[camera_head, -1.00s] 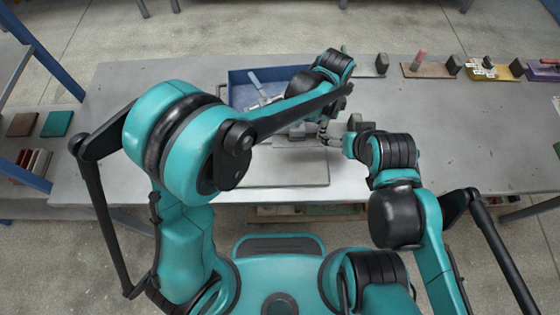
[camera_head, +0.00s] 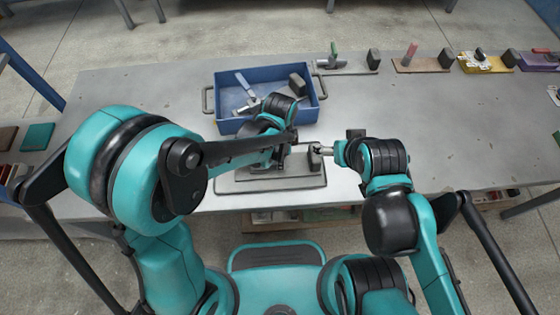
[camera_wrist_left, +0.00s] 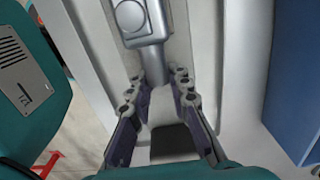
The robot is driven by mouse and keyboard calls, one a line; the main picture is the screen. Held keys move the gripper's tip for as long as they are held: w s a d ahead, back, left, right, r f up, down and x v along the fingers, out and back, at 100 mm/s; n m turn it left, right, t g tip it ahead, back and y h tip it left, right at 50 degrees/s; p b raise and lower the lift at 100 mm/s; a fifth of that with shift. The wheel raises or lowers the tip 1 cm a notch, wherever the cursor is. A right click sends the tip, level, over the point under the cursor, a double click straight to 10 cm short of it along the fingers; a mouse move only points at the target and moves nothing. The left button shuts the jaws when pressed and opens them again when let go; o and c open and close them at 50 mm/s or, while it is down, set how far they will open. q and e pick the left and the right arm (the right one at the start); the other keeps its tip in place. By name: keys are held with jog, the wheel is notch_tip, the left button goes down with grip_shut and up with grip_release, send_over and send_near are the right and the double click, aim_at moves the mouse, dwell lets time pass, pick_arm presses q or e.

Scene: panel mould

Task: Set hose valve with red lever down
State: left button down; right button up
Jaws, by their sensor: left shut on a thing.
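My left gripper (camera_wrist_left: 160,108) is shut on a grey metal fitting (camera_wrist_left: 144,20) in the left wrist view. A pale stub of it runs down between the fingers, with a dark block (camera_wrist_left: 172,142) beyond. No red lever shows on the held part. In the head view my left gripper (camera_head: 285,148) is over the grey plate (camera_head: 235,186) on the table, and its fingertips are mostly hidden. My right gripper (camera_head: 322,151) is close beside it, near the plate's right side, too small to read. A pinkish-red upright lever (camera_head: 411,50) stands on a brown board at the back.
A blue bin (camera_head: 222,125) behind the grey plate holds a part with a light blue handle (camera_head: 245,84) and a dark block (camera_head: 297,82). Along the back are a green-lever part (camera_head: 334,55), a yellow board (camera_head: 484,68) and a purple board (camera_head: 533,66).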

pick_arm(q)
jog(key=shift+r, duration=0.1)
jog(key=c, duration=1.4)
grip_release()
notch_tip(320, 180, up, 12)
jog(key=p, duration=0.5)
jog(key=s+a+r+n+t, duration=0.1)
jog(key=a+r+n+t, duration=0.1)
jog(key=a+n, duration=0.4)
jog(key=s+a+r+n+t, duration=0.2)
jog(key=a+r+n+t, duration=0.1)
jog(key=a+n, duration=0.3)
jog(key=s+a+r+n+t, duration=0.2)
jog(key=a+n, duration=0.4)
jog(key=a, duration=0.3)
jog(key=shift+s+a+r, duration=0.1)
jog(key=shift+s+r, duration=0.05)
jog(key=shift+r, duration=0.35)
